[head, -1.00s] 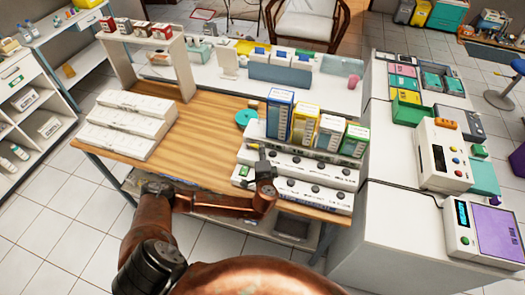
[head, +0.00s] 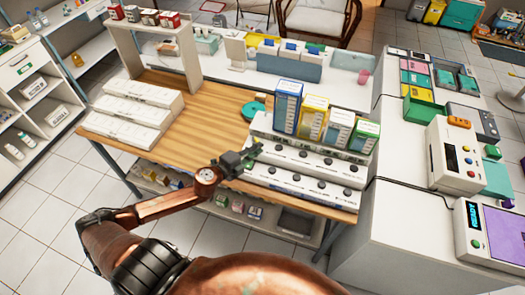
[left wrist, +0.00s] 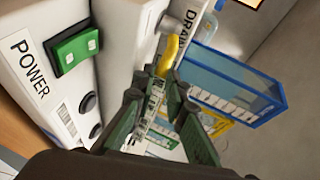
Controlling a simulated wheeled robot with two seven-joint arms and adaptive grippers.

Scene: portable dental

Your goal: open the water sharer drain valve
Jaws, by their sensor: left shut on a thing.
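The water sharer appears to be the long white unit with dark knobs (head: 310,183) at the table's right front. In the left wrist view its face fills the left side, with a POWER label and a green switch (left wrist: 72,47). A partly hidden label beginning "DRA" stands beside a yellow lever (left wrist: 168,54), which looks like the drain valve handle. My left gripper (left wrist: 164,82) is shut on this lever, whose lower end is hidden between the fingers. In the head view my left gripper (head: 248,156) is at the unit's left end. My right gripper is not in view.
Blue, yellow and green boxes (head: 312,120) stand just behind the unit; the blue frame (left wrist: 225,75) is close right of my fingers. White boxes (head: 135,108) are on the table's left. The wooden tabletop (head: 195,125) between is clear.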

